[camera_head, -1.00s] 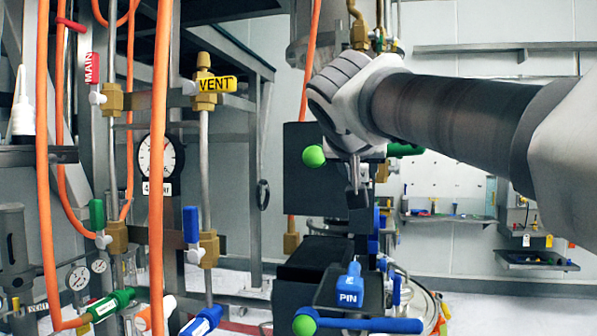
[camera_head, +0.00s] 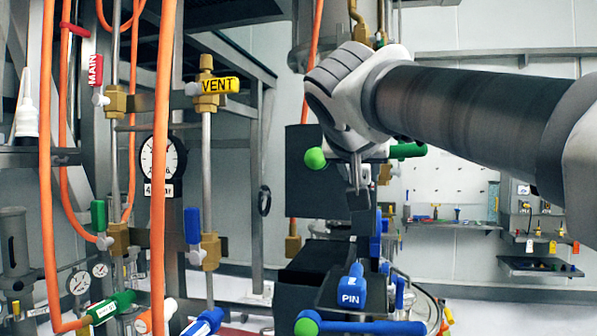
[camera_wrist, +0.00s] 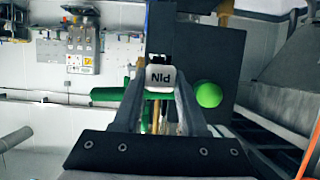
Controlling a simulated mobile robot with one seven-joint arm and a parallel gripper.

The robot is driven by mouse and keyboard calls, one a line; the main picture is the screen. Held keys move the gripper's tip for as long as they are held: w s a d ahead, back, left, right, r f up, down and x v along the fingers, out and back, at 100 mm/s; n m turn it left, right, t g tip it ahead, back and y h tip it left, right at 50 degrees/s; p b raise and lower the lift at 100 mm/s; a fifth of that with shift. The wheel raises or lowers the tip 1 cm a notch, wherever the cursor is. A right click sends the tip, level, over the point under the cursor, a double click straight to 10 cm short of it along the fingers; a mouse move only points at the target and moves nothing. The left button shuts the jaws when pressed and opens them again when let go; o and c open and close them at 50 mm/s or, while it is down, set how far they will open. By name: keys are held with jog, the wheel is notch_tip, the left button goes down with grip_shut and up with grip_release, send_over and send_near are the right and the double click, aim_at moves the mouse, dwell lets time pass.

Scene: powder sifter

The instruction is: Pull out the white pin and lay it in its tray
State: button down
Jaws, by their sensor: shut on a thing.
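The white pin (camera_wrist: 160,78) shows in the wrist view as a white head with upside-down "PIN" lettering. My gripper (camera_wrist: 161,92) is shut on it, one finger at each side. In the head view my gripper (camera_head: 357,184) points down beside a dark upright block (camera_head: 305,170). The pin is too small there to make out, and whether its shaft is still in a hole is hidden. A blue pin (camera_head: 351,288) with a "PIN" label stands lower, in front of a black box. I cannot tell which thing is the white pin's tray.
A green bar with a ball end (camera_head: 316,158) crosses just behind my fingers. A blue bar (camera_head: 370,327) lies at the bottom. Pipes, orange hoses and a yellow VENT handle (camera_head: 219,85) fill the left. Small shelves (camera_head: 540,266) hang on the right wall.

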jog(key=shift+s, duration=0.15)
jog(key=shift+s+a, duration=0.15)
jog(key=shift+s, duration=0.2)
jog(key=shift+s+a+b, duration=0.25)
jog(key=shift+s+b, duration=0.2)
jog(key=shift+s, duration=0.35)
jog(key=shift+s+a+b, duration=0.3)
jog(key=shift+s+b, duration=0.1)
jog(key=shift+s, duration=0.4)
jog(key=shift+s+a+b, duration=0.25)
jog(key=shift+s+b, duration=0.2)
jog(key=shift+s, duration=0.35)
jog(key=s+a+b, duration=0.1)
jog(key=s+a, duration=0.1)
jog(key=s, duration=0.3)
jog(key=shift+s+b, duration=0.3)
jog(key=shift+s, duration=0.1)
dwell(0.4)
jog(key=shift+r, duration=0.15)
